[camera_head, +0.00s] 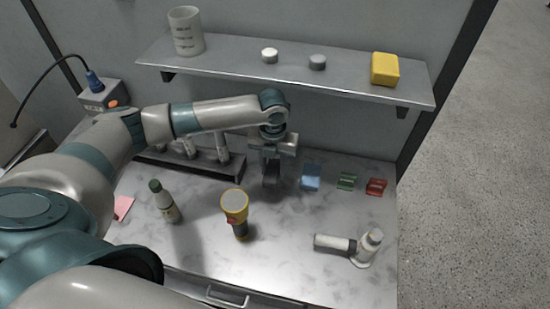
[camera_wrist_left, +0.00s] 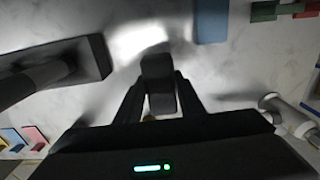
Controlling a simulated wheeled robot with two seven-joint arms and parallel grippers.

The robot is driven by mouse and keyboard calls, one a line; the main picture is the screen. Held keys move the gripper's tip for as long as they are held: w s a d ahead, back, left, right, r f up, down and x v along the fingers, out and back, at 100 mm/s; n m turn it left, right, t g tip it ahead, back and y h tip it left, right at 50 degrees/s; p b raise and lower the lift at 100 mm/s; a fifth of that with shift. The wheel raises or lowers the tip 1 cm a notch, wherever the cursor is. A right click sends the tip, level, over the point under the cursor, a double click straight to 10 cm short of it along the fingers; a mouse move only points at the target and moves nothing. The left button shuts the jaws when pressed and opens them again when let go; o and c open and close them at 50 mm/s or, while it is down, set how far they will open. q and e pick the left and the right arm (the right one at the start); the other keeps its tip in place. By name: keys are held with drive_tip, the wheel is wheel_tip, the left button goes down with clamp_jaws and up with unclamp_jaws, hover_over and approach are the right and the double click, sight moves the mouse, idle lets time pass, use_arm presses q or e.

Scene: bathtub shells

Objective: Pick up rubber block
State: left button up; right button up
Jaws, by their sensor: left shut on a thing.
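A dark grey block, taken as the rubber block (camera_wrist_left: 158,72), is between the two fingers of my left gripper (camera_wrist_left: 159,100) in the left wrist view. The gripper is shut on it. In the head view my left gripper (camera_head: 272,160) points down over the back middle of the marble worktop, and the dark block (camera_head: 272,180) shows below it. I cannot tell whether the block touches the worktop. My right gripper is not in view.
A blue block (camera_head: 311,177), green piece (camera_head: 347,181) and red piece (camera_head: 377,186) lie to the right. A dark rack (camera_head: 200,163) is to the left. A shelf (camera_head: 220,69) is above.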

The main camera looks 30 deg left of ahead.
sight(271, 176)
use_arm(q)
drive_tip(key=shift+s+d+r, duration=0.25)
drive_tip(key=shift+s+r, duration=0.2)
drive_tip(key=shift+s, duration=0.25)
drive_tip(key=shift+s+d+r, duration=0.2)
drive_tip(key=shift+s+r, duration=0.2)
drive_tip(key=shift+s, duration=0.3)
drive_tip(key=o, duration=0.4)
drive_tip(key=shift+c, duration=1.1)
